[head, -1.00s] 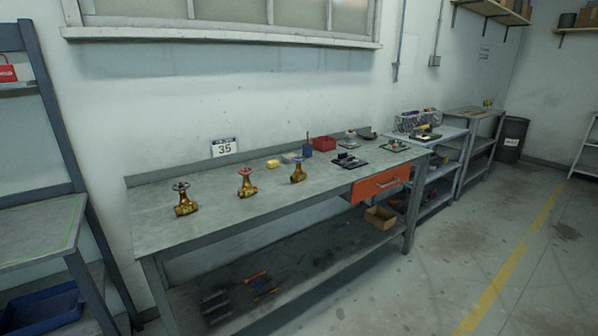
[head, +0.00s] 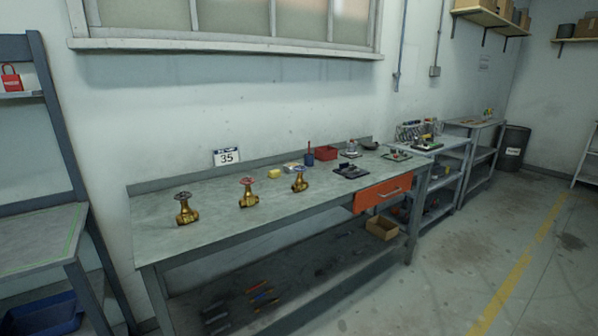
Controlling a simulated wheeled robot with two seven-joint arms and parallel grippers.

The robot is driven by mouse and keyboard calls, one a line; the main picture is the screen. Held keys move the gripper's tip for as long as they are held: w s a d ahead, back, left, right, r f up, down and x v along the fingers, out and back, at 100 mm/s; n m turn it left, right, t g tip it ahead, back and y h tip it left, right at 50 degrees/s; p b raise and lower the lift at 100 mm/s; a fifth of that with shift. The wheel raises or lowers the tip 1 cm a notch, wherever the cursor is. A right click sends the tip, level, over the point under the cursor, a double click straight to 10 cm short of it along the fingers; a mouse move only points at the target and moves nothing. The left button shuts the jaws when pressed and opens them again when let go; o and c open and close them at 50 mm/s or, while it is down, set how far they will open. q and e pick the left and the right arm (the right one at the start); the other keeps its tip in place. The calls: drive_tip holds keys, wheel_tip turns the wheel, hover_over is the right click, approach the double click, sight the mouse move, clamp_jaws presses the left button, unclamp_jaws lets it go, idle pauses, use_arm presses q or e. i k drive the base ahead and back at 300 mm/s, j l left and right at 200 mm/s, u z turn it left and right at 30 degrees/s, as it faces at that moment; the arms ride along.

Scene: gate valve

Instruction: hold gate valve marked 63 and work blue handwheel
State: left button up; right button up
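Three brass gate valves stand upright in a row on the grey workbench (head: 226,222). The left valve (head: 187,212) has a dark handwheel (head: 183,195). The middle valve (head: 249,196) has a red handwheel (head: 247,181). The right valve (head: 300,183) has a handwheel (head: 299,169) that looks bluish. No number 63 can be read on any valve at this size. A sign (head: 227,157) at the back of the bench reads 35. Neither of my grippers shows in the head view.
A yellow block (head: 274,173), a red bin (head: 326,153) and a dark tray (head: 351,172) lie further right on the bench. A dark rack (head: 60,120) stands at left. The floor at right is clear.

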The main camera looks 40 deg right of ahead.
sight(300, 185)
drive_tip(key=i+l, duration=0.1)
drive_tip(key=l, duration=0.3)
drive_tip(key=i+l, duration=0.1)
drive_tip(key=l, duration=0.25)
drive_tip(key=i+l, duration=0.1)
drive_tip(key=l, duration=0.3)
drive_tip(key=i+l, duration=0.1)
drive_tip(key=l, duration=0.25)
drive_tip(key=i+l, duration=0.1)
drive_tip(key=l, duration=0.3)
